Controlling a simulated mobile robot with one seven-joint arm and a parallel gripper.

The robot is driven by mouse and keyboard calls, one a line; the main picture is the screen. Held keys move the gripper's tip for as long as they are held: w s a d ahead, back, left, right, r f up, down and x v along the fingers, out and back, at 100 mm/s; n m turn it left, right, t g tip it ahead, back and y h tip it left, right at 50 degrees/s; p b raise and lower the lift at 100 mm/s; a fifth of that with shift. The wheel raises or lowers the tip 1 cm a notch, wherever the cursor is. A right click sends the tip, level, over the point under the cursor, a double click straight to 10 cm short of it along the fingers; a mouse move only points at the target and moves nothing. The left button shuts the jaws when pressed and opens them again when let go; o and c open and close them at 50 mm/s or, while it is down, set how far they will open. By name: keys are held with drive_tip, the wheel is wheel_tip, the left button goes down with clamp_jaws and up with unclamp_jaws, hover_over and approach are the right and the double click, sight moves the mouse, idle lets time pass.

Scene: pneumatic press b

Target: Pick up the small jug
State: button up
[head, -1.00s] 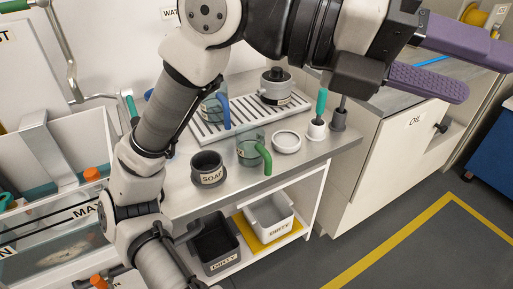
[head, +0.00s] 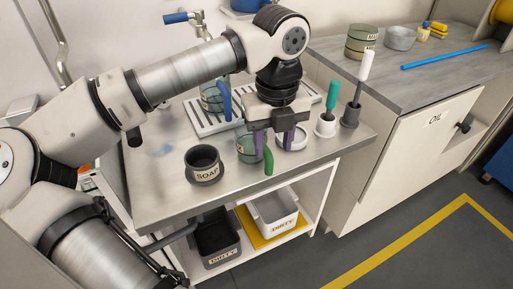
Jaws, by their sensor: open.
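A small clear jug (head: 246,152) with a green handle (head: 268,163) stands on the grey worktop, partly hidden by my gripper. My gripper (head: 273,146) points down with its purple fingers apart, the left one in front of the jug's right side by the handle. I cannot tell whether it touches the jug. A second clear jug (head: 210,98) with a blue handle (head: 224,102) stands on the white slatted rack behind.
A dark SOAP pot (head: 204,166) stands left of the small jug. A white round dish (head: 294,143) is right of it, partly behind a finger. Brushes stand in a white holder (head: 325,126) and a grey holder (head: 350,115). Bins marked DIRTY (head: 214,240) are below.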

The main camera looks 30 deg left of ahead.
sight(270, 159)
drive_tip(key=shift+a+f, duration=0.15)
drive_tip(key=shift+f, duration=1.6)
drive_tip(key=shift+a+f, duration=0.15)
drive_tip(key=shift+f, duration=1.6)
clamp_jaws()
